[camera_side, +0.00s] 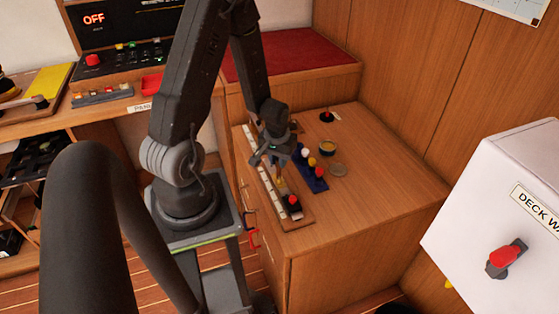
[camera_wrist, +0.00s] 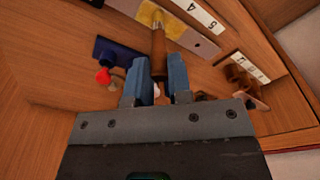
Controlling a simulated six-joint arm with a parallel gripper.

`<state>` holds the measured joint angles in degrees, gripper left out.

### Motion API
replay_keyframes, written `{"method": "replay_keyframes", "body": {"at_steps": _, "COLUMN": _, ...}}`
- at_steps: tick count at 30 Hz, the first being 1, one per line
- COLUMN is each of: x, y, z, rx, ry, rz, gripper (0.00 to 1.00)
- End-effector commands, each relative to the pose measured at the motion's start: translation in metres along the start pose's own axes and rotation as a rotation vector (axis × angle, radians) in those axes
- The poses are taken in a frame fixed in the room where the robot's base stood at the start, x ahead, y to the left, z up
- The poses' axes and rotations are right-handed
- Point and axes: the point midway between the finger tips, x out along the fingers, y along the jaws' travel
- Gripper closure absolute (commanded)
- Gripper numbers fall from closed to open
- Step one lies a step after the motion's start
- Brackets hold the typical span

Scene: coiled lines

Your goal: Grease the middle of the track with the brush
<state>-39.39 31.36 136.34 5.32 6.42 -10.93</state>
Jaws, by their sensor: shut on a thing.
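My gripper (camera_side: 276,162) is above the cabinet top, over the long track (camera_side: 262,180) on its wooden board. In the wrist view my gripper (camera_wrist: 155,78) is shut on the brown handle of the brush (camera_wrist: 158,48). The brush points away from the jaws, its tip over or on the grey track (camera_wrist: 195,38). A yellow patch (camera_wrist: 172,24) surrounds the tip; I cannot tell whether it is grease on the track or bristles. In the side view the brush is small and partly hidden by my gripper. White numbered plates (camera_wrist: 200,12) run along the track.
A blue rack (camera_side: 312,180) with coloured-topped items stands right of the track. A red-topped piece (camera_side: 292,200) sits at the track's near end. The cabinet top's right side is clear.

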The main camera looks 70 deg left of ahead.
Motion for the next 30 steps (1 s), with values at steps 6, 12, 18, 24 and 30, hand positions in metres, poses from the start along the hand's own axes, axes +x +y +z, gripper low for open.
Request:
{"method": "replay_keyframes", "body": {"at_steps": 6, "x": 0.000, "y": -0.005, "z": -0.004, "rx": 0.000, "ry": 0.000, "rz": 0.000, "gripper": 1.00}}
{"method": "replay_keyframes", "body": {"at_steps": 12, "x": 0.000, "y": -0.005, "z": -0.004, "rx": 0.001, "ry": -0.001, "rz": 0.000, "gripper": 1.00}}
{"method": "replay_keyframes", "body": {"at_steps": 18, "x": 0.000, "y": -0.007, "z": -0.007, "rx": -0.001, "ry": -0.001, "rz": 0.000, "gripper": 1.00}}
{"method": "replay_keyframes", "body": {"at_steps": 24, "x": 0.002, "y": -0.014, "z": -0.012, "rx": -0.001, "ry": -0.001, "rz": 0.000, "gripper": 1.00}}
{"method": "replay_keyframes", "body": {"at_steps": 30, "x": 0.002, "y": -0.015, "z": -0.014, "rx": 0.000, "ry": -0.002, "rz": 0.000, "gripper": 1.00}}
